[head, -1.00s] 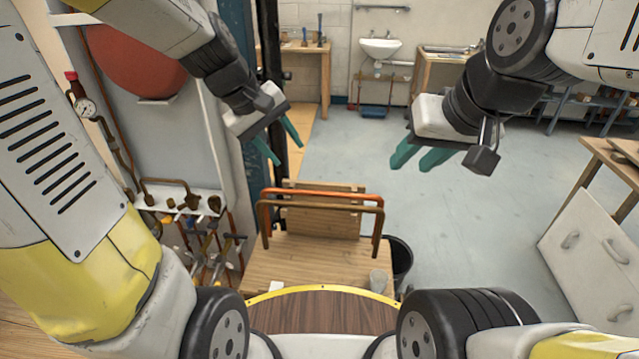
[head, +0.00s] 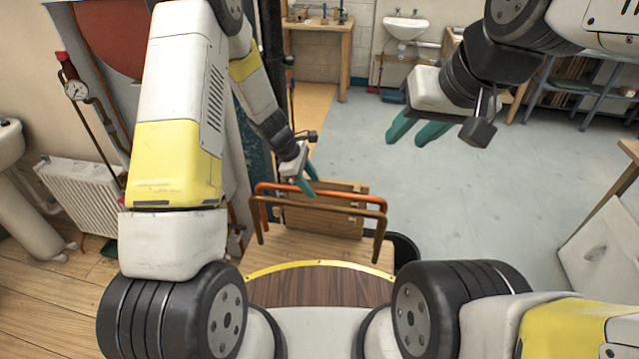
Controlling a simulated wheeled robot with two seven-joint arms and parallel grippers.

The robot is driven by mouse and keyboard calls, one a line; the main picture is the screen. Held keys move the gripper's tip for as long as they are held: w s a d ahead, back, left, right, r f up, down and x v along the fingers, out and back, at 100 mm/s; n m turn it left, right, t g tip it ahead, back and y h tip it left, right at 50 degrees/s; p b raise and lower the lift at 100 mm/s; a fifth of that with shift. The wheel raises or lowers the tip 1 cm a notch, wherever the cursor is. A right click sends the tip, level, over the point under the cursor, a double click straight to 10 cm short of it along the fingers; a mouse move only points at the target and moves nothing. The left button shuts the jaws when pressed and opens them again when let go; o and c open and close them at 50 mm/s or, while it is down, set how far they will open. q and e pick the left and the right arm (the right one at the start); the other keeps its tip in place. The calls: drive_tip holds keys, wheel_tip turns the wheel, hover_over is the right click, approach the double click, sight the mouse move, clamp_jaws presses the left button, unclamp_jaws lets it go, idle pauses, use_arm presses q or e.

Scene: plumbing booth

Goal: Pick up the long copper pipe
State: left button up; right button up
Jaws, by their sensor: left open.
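A bright orange copper pipe (head: 350,195) with bent ends runs across a wooden stand, low in the middle of the head view. A duller brown pipe (head: 335,208) of similar shape runs nearly parallel just in front of it. I cannot tell which is the long one. My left gripper (head: 309,184) is open, its teal fingers pointing down at the bright pipe's middle-left; I cannot tell whether they touch it. My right gripper (head: 415,130) is open and empty, high above the floor to the right of the pipes.
The wooden bench (head: 310,248) holds an upright wooden board (head: 345,222) behind the pipes. A dark bin (head: 406,250) stands at its right. A white cabinet (head: 595,240) is at far right, a radiator (head: 85,193) at left. The grey floor between is clear.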

sight(319, 192)
use_arm(q)
drive_tip(key=x, duration=0.5)
drive_tip(key=shift+w+d+f, duration=0.15)
drive_tip(key=shift+d, duration=0.05)
drive_tip(key=shift+c, duration=0.3)
clamp_jaws()
idle(0.9)
